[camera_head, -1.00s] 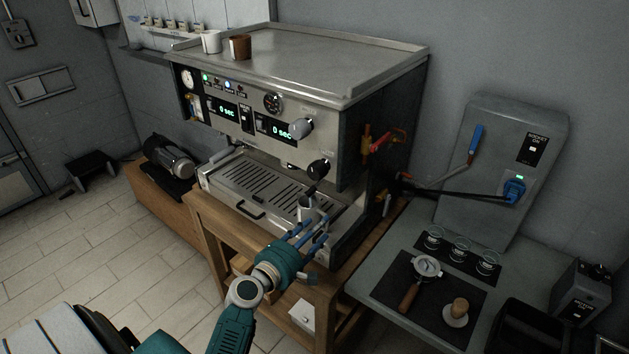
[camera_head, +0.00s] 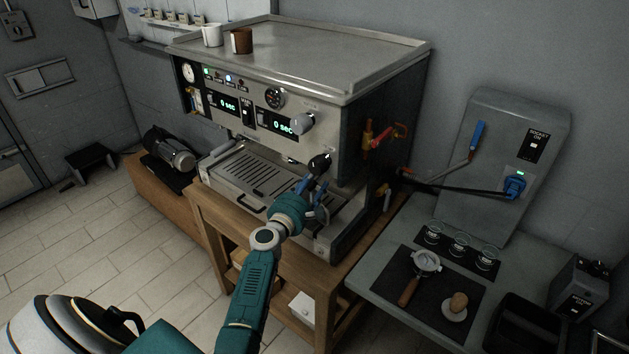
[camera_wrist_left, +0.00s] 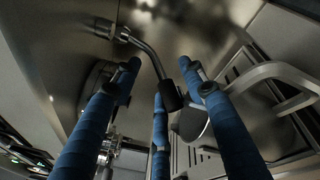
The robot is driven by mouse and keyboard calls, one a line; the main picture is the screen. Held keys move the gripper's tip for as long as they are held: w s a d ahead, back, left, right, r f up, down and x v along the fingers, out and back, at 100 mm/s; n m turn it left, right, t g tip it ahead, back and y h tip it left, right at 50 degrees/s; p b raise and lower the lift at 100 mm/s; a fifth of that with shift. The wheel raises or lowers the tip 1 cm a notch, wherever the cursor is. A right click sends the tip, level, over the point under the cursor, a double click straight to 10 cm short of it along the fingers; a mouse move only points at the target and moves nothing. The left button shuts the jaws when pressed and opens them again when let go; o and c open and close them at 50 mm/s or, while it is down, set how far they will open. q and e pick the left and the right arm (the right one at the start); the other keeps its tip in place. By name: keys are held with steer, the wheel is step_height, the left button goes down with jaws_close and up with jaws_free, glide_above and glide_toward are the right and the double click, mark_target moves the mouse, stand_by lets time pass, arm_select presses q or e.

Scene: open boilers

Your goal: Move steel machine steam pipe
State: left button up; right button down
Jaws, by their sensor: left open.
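The steel coffee machine (camera_head: 300,85) stands on a wooden stand. Its steam pipe (camera_wrist_left: 150,55) shows in the left wrist view as a bent steel tube with a black sleeve (camera_wrist_left: 171,96) near its lower end. My left gripper (camera_wrist_left: 160,85) is open, its blue fingers spread around the black sleeve. I cannot tell whether any finger touches it. My right gripper is not in view.
A steel jug (camera_wrist_left: 270,80) is close to the fingers in the left wrist view. The drip tray (camera_head: 250,178) lies left of the gripper. A side table at right holds a portafilter (camera_head: 424,262), a tamper (camera_head: 457,304) and glasses (camera_head: 459,245).

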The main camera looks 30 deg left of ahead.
arm_select(q)
jaws_close()
stand_by(0.4)
